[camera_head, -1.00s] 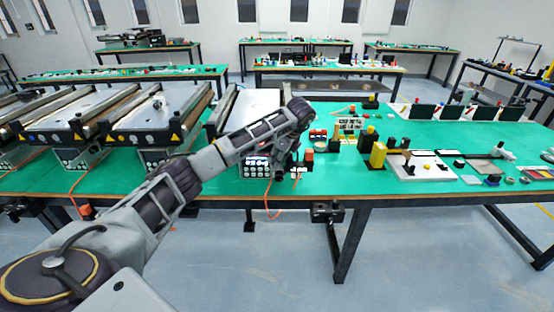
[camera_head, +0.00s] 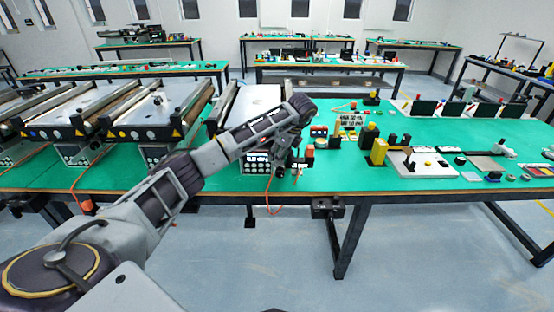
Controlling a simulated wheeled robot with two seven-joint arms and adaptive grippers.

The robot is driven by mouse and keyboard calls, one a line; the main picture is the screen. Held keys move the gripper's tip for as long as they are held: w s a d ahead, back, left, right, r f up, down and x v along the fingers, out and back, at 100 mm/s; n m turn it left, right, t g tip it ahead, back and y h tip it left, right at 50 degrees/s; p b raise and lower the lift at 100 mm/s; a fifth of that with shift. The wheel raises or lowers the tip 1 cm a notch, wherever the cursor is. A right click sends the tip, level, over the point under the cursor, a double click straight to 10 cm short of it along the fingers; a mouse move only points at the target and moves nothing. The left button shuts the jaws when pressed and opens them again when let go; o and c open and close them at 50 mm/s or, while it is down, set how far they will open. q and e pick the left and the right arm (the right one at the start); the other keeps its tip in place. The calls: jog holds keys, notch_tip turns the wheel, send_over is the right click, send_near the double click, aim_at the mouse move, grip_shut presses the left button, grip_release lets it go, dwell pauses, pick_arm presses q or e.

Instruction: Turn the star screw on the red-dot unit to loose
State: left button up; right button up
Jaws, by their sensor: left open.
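My left arm reaches across the bench, and my left gripper (camera_head: 293,164) is open. It is at the right end of a grey control box (camera_head: 256,164) with round buttons, near the front edge. The conveyor unit (camera_head: 229,98) above that box is partly behind my arm. More mini conveyors stand to its left, including one with a pale bed (camera_head: 162,108). I cannot make out a red dot or a star screw at this size, so I cannot tell which unit bears them. My right gripper is not in view.
The green bench (camera_head: 345,180) has small parts right of my gripper: a yellow block (camera_head: 379,151), black pieces and a white plate (camera_head: 419,168). An orange cable (camera_head: 270,196) hangs over the front edge. Other benches stand behind.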

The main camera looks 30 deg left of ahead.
pick_arm(q)
jog(key=shift+m, duration=0.3)
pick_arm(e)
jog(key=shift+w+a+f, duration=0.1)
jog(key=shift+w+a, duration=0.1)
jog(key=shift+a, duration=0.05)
pick_arm(q)
jog(key=shift+s+m+t, duration=0.2)
jog(key=shift+m+t, duration=0.7)
jog(key=shift+m, duration=1)
jog(key=shift+s+a+m+t+h, duration=0.1)
jog(key=shift+m+t+h, duration=0.25)
jog(key=shift+m, duration=0.85)
jog(key=shift+s+a+m+t+h, duration=0.1)
jog(key=shift+m+t+h, duration=0.25)
jog(key=shift+m, duration=0.85)
jog(key=shift+a+m+t+h+p, duration=0.2)
jog(key=shift+m+h, duration=0.25)
jog(key=shift+m, duration=0.9)
jog(key=shift+m+t+h+p, duration=0.1)
jog(key=shift+m+t+h, duration=0.3)
jog(key=shift+m, duration=0.95)
jog(key=shift+a+m+h+p, duration=0.2)
jog(key=shift+m+h+p, duration=0.6)
jog(key=shift+m, duration=1.9)
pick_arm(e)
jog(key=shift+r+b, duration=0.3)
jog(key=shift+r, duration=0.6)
